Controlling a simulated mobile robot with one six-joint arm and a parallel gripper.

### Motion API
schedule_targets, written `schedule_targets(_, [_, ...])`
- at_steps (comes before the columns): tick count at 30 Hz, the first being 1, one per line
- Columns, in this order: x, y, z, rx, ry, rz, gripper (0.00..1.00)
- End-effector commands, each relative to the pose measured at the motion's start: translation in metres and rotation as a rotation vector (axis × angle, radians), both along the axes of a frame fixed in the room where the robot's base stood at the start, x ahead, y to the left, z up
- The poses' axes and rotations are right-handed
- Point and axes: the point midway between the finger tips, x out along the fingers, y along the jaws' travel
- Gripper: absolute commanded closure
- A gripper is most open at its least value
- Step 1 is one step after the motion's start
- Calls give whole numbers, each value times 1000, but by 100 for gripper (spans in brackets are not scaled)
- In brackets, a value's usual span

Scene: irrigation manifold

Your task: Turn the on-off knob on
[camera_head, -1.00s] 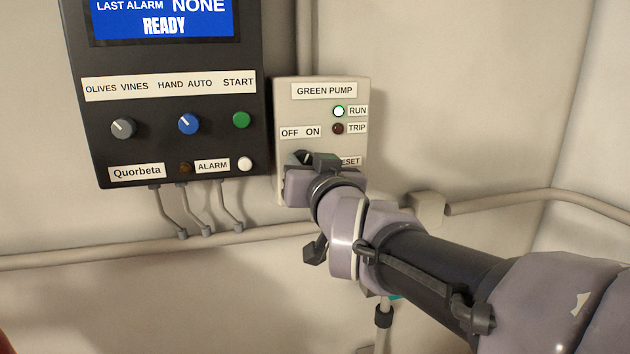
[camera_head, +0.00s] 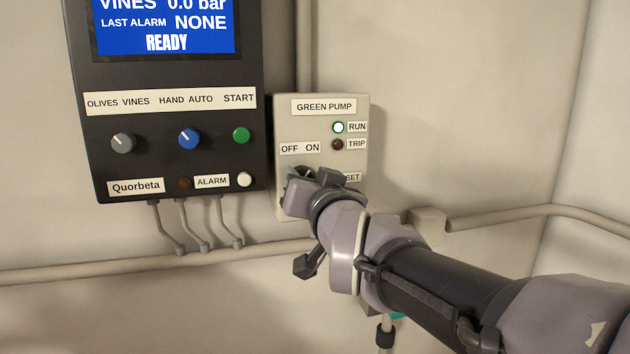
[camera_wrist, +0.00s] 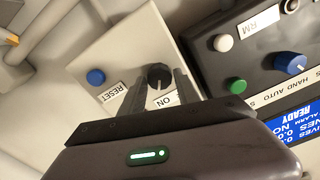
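The on-off knob (camera_wrist: 158,76) is black and round, with a pale pointer mark, on the pale GREEN PUMP box (camera_head: 287,112). In the wrist view it sits between the two fingers of my gripper (camera_wrist: 161,74). The fingers are apart, one on each side of the knob; I cannot tell whether they press on it. The ON label (camera_wrist: 164,100) shows beside the knob, and OFF is hidden there. In the head view my gripper (camera_head: 308,176) covers most of the knob, below the OFF ON label (camera_head: 300,148). The RUN lamp (camera_head: 338,127) looks lit; the TRIP lamp (camera_head: 337,144) is dark.
The blue RESET button (camera_wrist: 96,76) is left of the fingers in the wrist view. The dark Quorbeta controller (camera_head: 85,165), with knobs and buttons, stands close on the box's left. A pipe (camera_head: 130,264) runs along the wall below.

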Motion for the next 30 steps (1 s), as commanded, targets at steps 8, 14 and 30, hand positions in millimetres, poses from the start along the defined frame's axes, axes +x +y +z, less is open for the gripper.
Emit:
schedule_targets(8, [0, 0, 0, -1, 0, 0, 45])
schedule_targets(14, [-10, -3, 1, -2, -1, 0, 45])
schedule_targets(30, [-155, -44, 4, 1, -2, 0, 45])
